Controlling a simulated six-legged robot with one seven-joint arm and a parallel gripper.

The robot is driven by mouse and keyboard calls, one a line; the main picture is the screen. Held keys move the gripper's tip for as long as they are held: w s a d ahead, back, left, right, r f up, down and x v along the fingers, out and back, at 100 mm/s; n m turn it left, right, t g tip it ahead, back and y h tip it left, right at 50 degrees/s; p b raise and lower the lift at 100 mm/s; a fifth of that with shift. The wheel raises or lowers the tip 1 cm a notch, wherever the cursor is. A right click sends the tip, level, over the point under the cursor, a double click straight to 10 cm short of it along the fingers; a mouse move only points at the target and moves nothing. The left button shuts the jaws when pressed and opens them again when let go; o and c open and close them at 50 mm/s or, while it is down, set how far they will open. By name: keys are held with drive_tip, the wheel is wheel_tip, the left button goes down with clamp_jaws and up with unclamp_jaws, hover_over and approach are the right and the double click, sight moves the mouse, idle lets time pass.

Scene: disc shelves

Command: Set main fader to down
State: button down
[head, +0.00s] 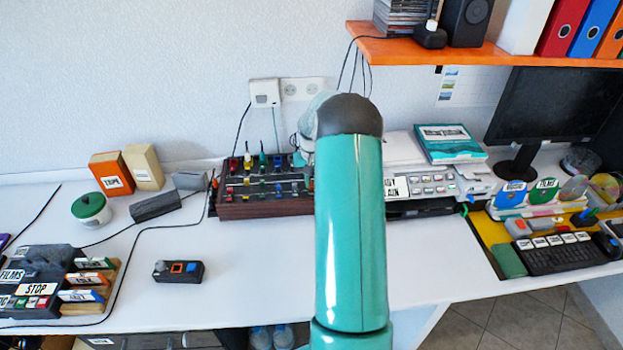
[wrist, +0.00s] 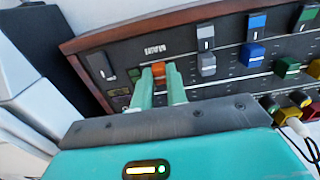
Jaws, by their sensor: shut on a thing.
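The mixer panel (head: 262,209) with a dark face, wooden edge and rows of coloured knobs stands at the back of the desk; its panel also fills the upper part of the wrist view (wrist: 120,58). In the wrist view an orange fader knob (wrist: 159,71) sits close to a small white label (wrist: 155,49), too blurred to read surely. My gripper (wrist: 159,80) has its two green fingers on either side of this orange knob and is shut on it. The fader's slot is mostly hidden by the fingers. In the head view my arm hides the gripper and the mixer's right part.
Grey, blue and green knobs (wrist: 253,54) stand to the right of my fingers. A white cable plug (wrist: 298,127) is at the lower right. In the head view, a small button box (head: 178,270) lies on the desk before the mixer, with clear white desk around it.

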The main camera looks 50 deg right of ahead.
sight(312, 183)
drive_tip(key=c, duration=1.4)
unclamp_jaws()
drive_tip(key=shift+r, duration=0.15)
wheel_tip(312, 183, up, 14)
drive_tip(key=shift+f, duration=0.2)
